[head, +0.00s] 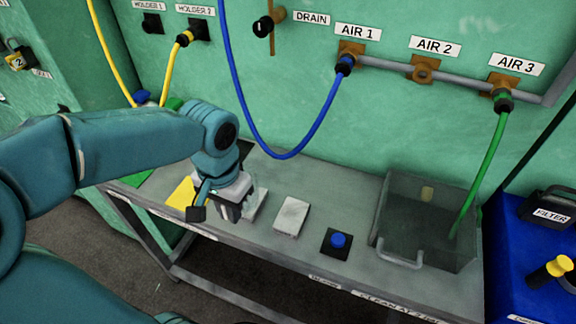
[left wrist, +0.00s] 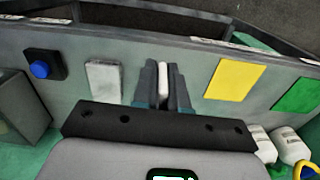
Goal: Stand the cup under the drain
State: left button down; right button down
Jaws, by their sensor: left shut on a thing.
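My left gripper (head: 232,210) hangs low over the grey bench (head: 330,190) between the yellow pad and a white pad. It is shut on the cup (head: 262,193), a pale, see-through shape largely hidden behind the fingers. In the left wrist view the fingers (left wrist: 165,85) are close together, with a narrow white strip between them. The drain (head: 265,25) is a brass valve with a black knob on the green wall, and its thin brown pipe (head: 272,45) points down. My right gripper is not in view.
A blue hose (head: 290,155) loops low behind the gripper. White (head: 292,216) and yellow (head: 181,192) pads and a blue button (head: 338,241) lie along the bench. A see-through bin (head: 405,195) with a green hose (head: 490,150) stands right. White bottles (left wrist: 290,145) show in the left wrist view.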

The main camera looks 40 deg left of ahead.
pick_arm(q)
jog(key=shift+s+a+f, duration=0.15)
jog(key=shift+s+a, duration=0.15)
jog(key=shift+a, duration=0.25)
jog(key=shift+n, duration=0.3)
jog(key=w+a+p, duration=0.1)
jog(key=w+a, duration=0.1)
jog(key=w, duration=0.4)
jog(key=w+a+f+p, duration=0.1)
jog(key=w+a, duration=0.1)
jog(key=w, duration=0.4)
jog(key=w+a+p, duration=0.1)
jog(key=w+a, duration=0.1)
jog(key=w, duration=0.4)
jog(key=shift+w+a+f, duration=0.2)
jog(key=shift+w+f, duration=0.1)
jog(key=f, duration=0.5)
jog(key=shift+w+f+p, duration=0.2)
jog(key=shift+f+p, duration=0.1)
